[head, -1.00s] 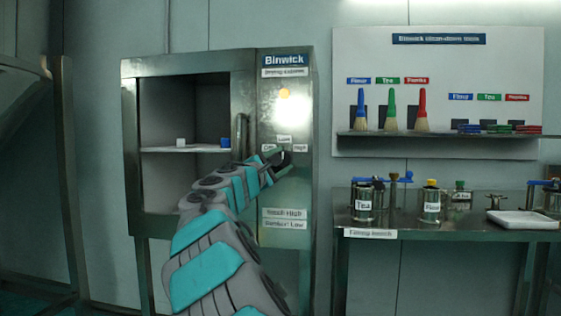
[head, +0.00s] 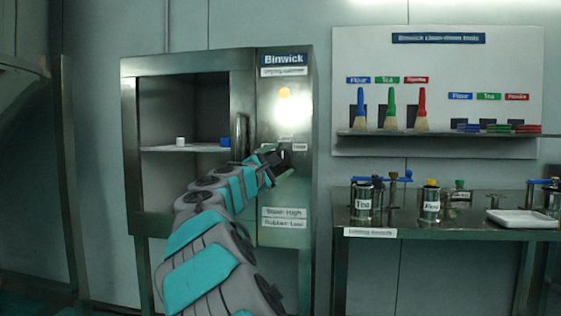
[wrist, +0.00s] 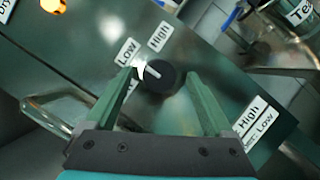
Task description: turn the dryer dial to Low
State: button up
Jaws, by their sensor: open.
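The dryer dial (wrist: 155,77) is a round black knob with a white pointer line, on the steel front panel. The line slants to the upper left in the wrist view. The "Low" label (wrist: 127,52) is above left of the dial and the "High" label (wrist: 160,37) is above it. Part of another white mark by the left finger is covered. My gripper (wrist: 161,75) is open, with one green finger on each side of the dial; I cannot tell whether they touch it. In the head view my gripper (head: 277,161) hides the dial.
The drying cabinet (head: 187,64) has an open compartment with a white and a blue item on its shelf (head: 180,149). A vertical handle (head: 240,137) is left of my gripper. An amber lamp (head: 284,92) is lit above. A bench (head: 400,221) with tins stands right.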

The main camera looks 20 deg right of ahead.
jog(key=v, duration=0.7)
jog(key=shift+b, duration=0.35)
